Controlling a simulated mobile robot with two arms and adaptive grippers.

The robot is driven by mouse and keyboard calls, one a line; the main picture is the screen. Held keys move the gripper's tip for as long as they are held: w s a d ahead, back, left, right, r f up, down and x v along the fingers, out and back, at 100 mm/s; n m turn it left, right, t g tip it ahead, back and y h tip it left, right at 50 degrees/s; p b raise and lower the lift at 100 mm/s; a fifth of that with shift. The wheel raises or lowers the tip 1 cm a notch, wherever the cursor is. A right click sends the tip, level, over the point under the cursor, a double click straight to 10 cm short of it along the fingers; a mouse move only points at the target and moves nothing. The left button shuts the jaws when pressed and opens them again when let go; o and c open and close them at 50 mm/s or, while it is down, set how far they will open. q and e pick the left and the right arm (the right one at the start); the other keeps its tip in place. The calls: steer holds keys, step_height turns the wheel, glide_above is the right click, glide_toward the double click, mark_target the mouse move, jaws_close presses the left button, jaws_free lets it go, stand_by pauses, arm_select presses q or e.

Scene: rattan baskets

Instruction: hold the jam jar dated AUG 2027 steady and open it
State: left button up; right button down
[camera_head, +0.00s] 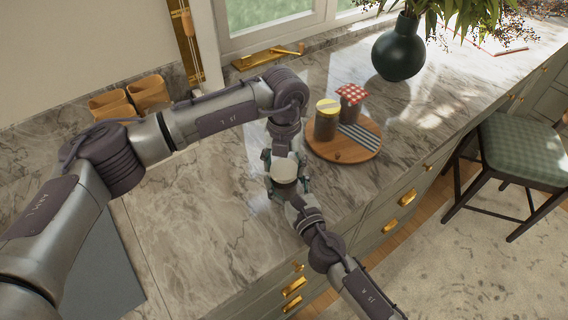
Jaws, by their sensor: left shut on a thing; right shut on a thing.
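A jar with a pale cream lid (286,169) stands between my two grippers at the front of the marble counter. My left gripper (284,158) reaches it from the far side and is shut on it. My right gripper (288,184) reaches it from the near right side and is also shut on it. The grippers hide most of the jar's body, and no date on it can be read. I cannot tell which gripper is on the lid and which on the body.
A round wooden board (322,149) close on the right holds a yellow-lidded jar (326,122), a jar with a red checked cover (350,98) and a striped cloth (359,137). A dark vase (399,48) stands behind.

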mark_target(284, 168)
arm_select(q)
steer(key=n, duration=0.4)
steer(key=shift+n, duration=0.4)
steer(key=shift+r, duration=0.15)
steer(key=shift+r, duration=1)
steer(key=shift+r, duration=2)
arm_select(e)
jaws_free()
